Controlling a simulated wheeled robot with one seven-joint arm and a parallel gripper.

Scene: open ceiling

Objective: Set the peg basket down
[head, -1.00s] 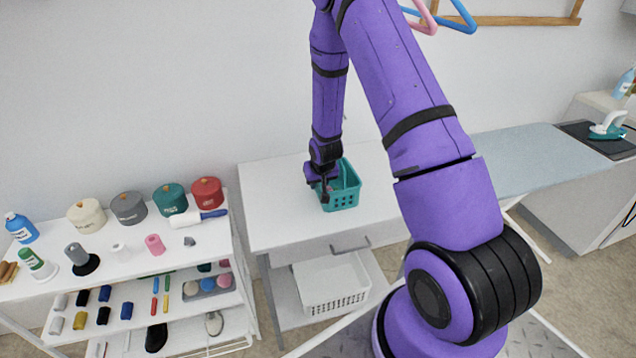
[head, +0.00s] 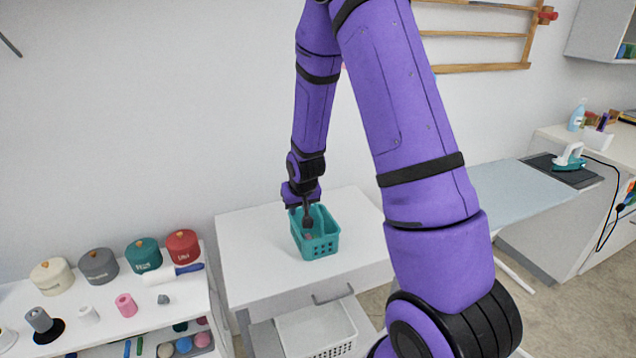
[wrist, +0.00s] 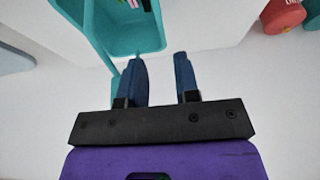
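The teal peg basket (head: 320,246) is upright on the white table and appears to rest on its top. Small coloured pieces show inside it, but I cannot make out each one. My gripper (head: 307,222) points down at the basket's back left side. In the wrist view, my gripper (wrist: 160,60) has its two dark blue fingers apart with an empty gap between them. The basket (wrist: 135,45) lies at the upper left there, and a thin teal part of it runs beside the left finger, outside the gap. I cannot tell whether they touch.
The white table (head: 250,250) has bare room left of and behind the basket. A white perforated bin (head: 330,335) is below. A shelf with canisters (head: 143,254) and spools (head: 126,304) stands left. An ironing board (head: 510,190) is at the right.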

